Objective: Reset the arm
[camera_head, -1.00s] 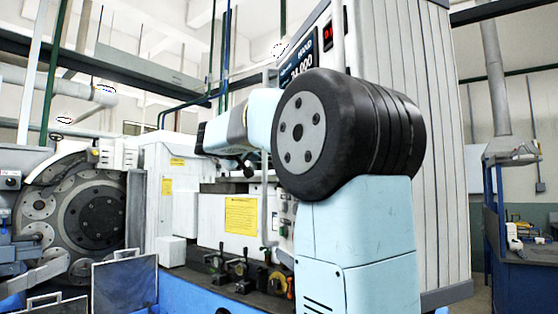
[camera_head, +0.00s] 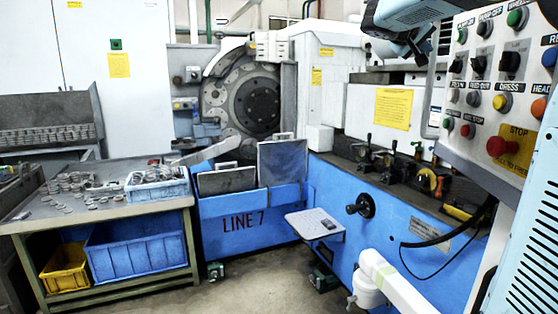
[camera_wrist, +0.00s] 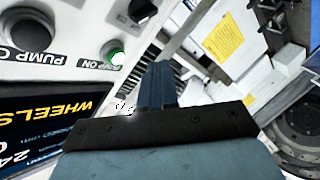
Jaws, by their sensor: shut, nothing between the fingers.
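My gripper (camera_wrist: 156,85) shows in the wrist view with its dark fingers together and nothing between them. It is in front of the machine's control panel (camera_wrist: 60,62), close to the green PUMP ON button (camera_wrist: 117,52) in the picture. I cannot tell whether it touches the panel.
The control panel (camera_head: 492,90) with its red stop button (camera_head: 497,146) stands close at the right. The blue LINE 7 machine base (camera_head: 240,222) spans the middle. A table with metal rings (camera_head: 75,182) and a blue crate (camera_head: 140,240) are at left. Open floor lies in front.

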